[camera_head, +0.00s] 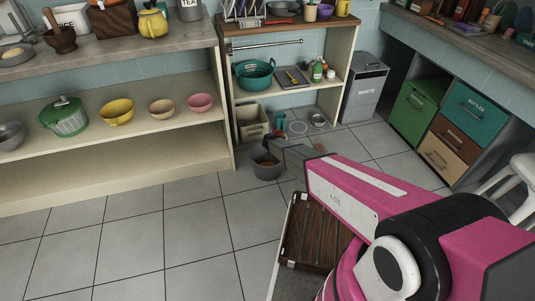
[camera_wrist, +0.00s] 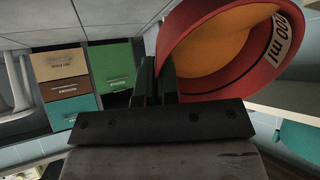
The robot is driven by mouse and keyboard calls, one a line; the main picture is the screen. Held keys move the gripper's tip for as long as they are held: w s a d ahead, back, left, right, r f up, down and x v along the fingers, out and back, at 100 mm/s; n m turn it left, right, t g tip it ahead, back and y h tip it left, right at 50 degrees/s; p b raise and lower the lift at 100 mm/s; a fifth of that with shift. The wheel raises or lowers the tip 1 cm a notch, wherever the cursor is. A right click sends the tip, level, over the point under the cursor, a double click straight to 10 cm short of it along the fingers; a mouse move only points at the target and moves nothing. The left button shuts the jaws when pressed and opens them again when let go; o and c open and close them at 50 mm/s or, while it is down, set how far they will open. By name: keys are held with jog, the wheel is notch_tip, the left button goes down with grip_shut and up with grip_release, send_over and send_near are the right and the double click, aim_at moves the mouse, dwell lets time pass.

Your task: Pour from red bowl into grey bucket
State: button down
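The grey bucket (camera_head: 265,172) stands on the tiled floor in the middle of the head view, in front of the shelf unit. My gripper (camera_head: 276,145) reaches down close to the bucket, and its fingertips are hard to make out there. I cannot clearly make out the red bowl in the head view.
The floor at left front is clear.

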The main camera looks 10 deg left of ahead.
jog(key=shift+s+a+r+t+h, duration=0.1)
jog(key=shift+s+r+t+h, duration=0.05)
jog(key=shift+t+h, duration=0.2)
dwell(0.4)
jog(key=shift+s+a+f+t+h+b, duration=0.2)
jog(key=shift+s+f+t+h+b, duration=0.1)
jog(key=shift+f+t+h+b, duration=0.25)
dwell(0.8)
jog(key=shift+s+a+r+n+t+h+b, duration=0.15)
jog(key=shift+r+t, duration=0.3)
jog(key=shift+r, duration=0.2)
jog(key=shift+s+a+r+n+t+h+b, duration=0.1)
jog(key=shift+s+r+n+t+h+b, duration=0.05)
jog(key=shift+r+t, duration=0.4)
jog(key=shift+s+a+r+t+h, duration=0.5)
jog(key=shift+s+a+r, duration=0.2)
jog(key=shift+s+r, duration=0.15)
dwell(0.5)
jog(key=w+f+g, duration=0.1)
jog(key=d+f+y, duration=0.1)
jog(key=w+d+f+g, duration=0.1)
jog(key=shift+w+f+g+y, duration=0.3)
jog(key=shift+w, duration=0.05)
jog(key=shift+s+d+r+g, duration=0.1)
jog(key=shift+g, duration=0.2)
jog(key=shift+y, duration=0.3)
